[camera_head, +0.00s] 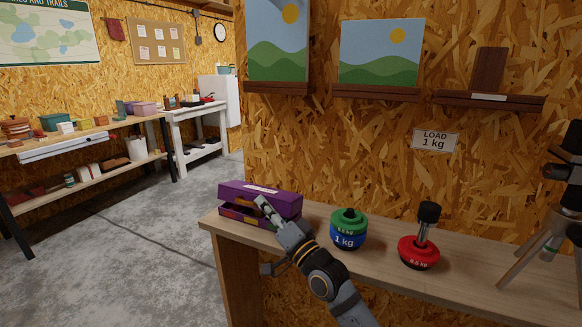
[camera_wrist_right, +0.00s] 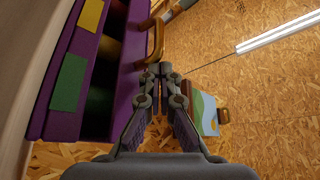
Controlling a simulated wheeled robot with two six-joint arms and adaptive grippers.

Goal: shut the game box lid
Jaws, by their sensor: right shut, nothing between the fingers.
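The purple game box (camera_head: 236,213) sits at the left end of the plank bench. Its lid (camera_head: 262,197), with a pale label on top, stands partly open, with a dark gap above the box's front wall. My right gripper (camera_head: 262,204) is shut and empty at the front of the box, its tips by the lid's front edge. In the right wrist view the shut fingertips (camera_wrist_right: 160,70) are close to a tan handle (camera_wrist_right: 156,42) on the purple lid; whether they touch is unclear. The box wall with yellow and green patches (camera_wrist_right: 70,80) is at left there. My left gripper is out of view.
On the bench (camera_head: 300,235), a green and blue 1 kg weight (camera_head: 348,232) and a red weight (camera_head: 418,252) with a black-topped post stand right of the box. A tripod (camera_head: 540,240) is at far right. Picture shelves (camera_head: 375,92) hang on the wall above.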

